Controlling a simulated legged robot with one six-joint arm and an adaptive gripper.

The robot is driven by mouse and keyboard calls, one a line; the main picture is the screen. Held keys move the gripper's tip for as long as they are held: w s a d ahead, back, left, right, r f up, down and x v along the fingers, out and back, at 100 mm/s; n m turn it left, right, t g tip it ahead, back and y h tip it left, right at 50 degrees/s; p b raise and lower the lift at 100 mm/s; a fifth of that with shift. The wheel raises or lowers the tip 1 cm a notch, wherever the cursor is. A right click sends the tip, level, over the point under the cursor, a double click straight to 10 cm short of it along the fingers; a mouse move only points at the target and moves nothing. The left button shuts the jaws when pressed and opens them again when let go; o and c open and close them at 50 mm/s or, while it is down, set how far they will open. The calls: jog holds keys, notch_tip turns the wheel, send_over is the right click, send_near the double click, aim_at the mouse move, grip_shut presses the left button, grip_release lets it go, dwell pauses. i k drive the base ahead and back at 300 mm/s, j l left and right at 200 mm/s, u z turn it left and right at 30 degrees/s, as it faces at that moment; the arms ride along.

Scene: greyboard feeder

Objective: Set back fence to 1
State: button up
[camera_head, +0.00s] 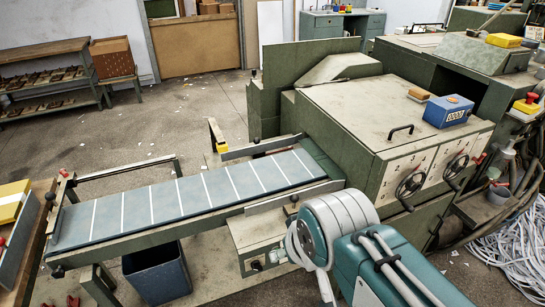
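The feeder is a long grey-blue belt (180,198) with white cross lines, running from the lower left to the green machine (375,125). A short grey rail (262,147) stands along the belt's far edge near the machine, probably the back fence. An upright yellow-and-black piece (216,134) stands at its left end. A similar rail (293,197) lies along the near edge. No readable scale number shows at either rail. My teal and grey arm covers the lower right of the view. My gripper is not visible.
A blue counter box (447,111) is on top. A dark blue bin (157,273) stands under the belt. Paper strips (505,245) pile at right. Floor behind the belt is mostly clear.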

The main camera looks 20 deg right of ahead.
aim_at(258, 151)
jog(key=i+z, duration=0.3)
jog(key=i, duration=0.65)
